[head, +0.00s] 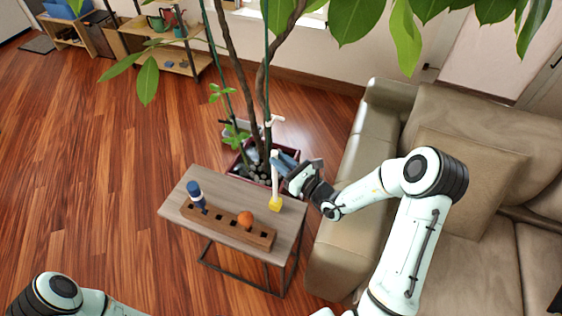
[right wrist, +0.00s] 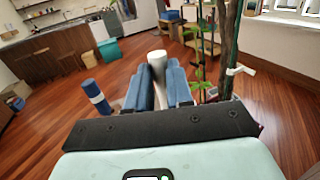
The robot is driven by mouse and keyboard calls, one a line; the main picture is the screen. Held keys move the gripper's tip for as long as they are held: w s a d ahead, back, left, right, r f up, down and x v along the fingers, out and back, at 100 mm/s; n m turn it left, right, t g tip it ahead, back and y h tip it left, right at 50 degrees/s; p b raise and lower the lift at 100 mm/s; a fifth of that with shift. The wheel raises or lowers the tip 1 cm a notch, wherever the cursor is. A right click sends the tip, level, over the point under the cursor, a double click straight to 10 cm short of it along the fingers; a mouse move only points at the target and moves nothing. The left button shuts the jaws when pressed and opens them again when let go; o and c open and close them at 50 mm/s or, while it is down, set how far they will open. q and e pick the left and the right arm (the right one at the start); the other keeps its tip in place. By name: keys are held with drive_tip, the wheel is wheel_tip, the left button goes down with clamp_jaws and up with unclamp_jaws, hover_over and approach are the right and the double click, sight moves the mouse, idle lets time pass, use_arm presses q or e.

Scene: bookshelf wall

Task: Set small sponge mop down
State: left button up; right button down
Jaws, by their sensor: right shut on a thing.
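The small sponge mop (head: 275,182) has a white handle and a yellow sponge head (head: 275,204). It stands upright at the right end of the small wooden side table (head: 232,192); I cannot tell whether the sponge touches the top. My right gripper (head: 279,160) is shut on the white handle near its upper part. In the right wrist view the handle (right wrist: 157,66) shows between the blue fingers (right wrist: 158,90). The yellow head is hidden there. My left arm enters at the lower left of the head view, and its gripper is out of view.
On the table, a wooden rack (head: 228,225) with holes holds a blue-and-white cylinder (head: 196,194) and an orange ball (head: 245,218). A potted plant (head: 241,152) stands right behind the table. A beige sofa (head: 383,125) is at the right. Open floor lies left.

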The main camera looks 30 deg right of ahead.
drive_tip(key=shift+f, duration=0.15)
drive_tip(key=c, duration=1.4)
unclamp_jaws()
drive_tip(key=o, duration=0.4)
